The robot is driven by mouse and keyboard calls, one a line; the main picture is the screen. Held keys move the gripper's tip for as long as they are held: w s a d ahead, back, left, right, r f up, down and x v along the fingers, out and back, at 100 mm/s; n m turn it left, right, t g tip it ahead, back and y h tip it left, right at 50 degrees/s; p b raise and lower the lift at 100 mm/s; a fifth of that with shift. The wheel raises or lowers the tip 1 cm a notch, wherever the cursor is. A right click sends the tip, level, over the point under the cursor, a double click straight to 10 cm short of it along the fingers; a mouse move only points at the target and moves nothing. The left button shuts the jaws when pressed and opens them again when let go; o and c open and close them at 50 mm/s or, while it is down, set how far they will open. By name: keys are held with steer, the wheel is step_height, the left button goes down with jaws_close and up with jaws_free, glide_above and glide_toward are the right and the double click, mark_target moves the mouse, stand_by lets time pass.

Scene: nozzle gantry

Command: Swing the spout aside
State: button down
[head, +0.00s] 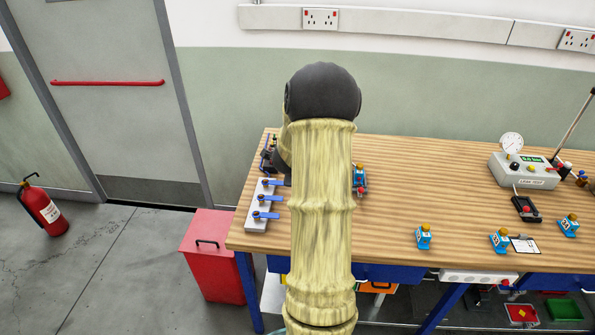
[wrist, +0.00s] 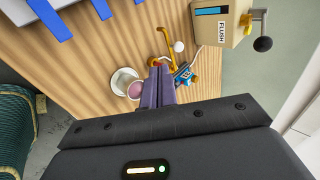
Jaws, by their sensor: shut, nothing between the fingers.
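In the wrist view, a thin orange bent tube (wrist: 167,45), which looks like the spout, stands just beyond my fingertips with a white ball (wrist: 179,46) beside it. My gripper (wrist: 158,68) is shut and empty, its purple fingers together. The fingertips appear close to the tube's lower end; I cannot tell whether they touch. A tan box marked FLUSH (wrist: 220,22), with a black-knobbed crank (wrist: 262,43), is at upper right. In the head view my arm hides the spout and gripper.
Near the fingers are a white cup (wrist: 123,80), a pink round thing (wrist: 134,90) and a small blue part (wrist: 184,74). A panel with blue levers (head: 263,200) lies at the bench's left end.

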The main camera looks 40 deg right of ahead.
steer(key=v, duration=0.4)
steer(key=shift+w+a+r, duration=0.1)
steer(key=shift+a, duration=0.05)
stand_by(0.4)
steer(key=w+a+r+n+t+y, duration=0.15)
steer(key=a+n+y, duration=0.35)
steer(key=a+n, duration=1.55)
steer(key=s+a+n+g+y, duration=0.1)
steer(key=s+a+n+g, duration=0.2)
steer(key=s+a+n, duration=0.6)
steer(key=s+a, duration=0.4)
steer(key=a, duration=0.2)
steer(key=shift+s+a+y, duration=0.15)
steer(key=shift+s+y, duration=0.15)
steer(key=shift+y, duration=0.1)
steer(key=shift+w, duration=0.1)
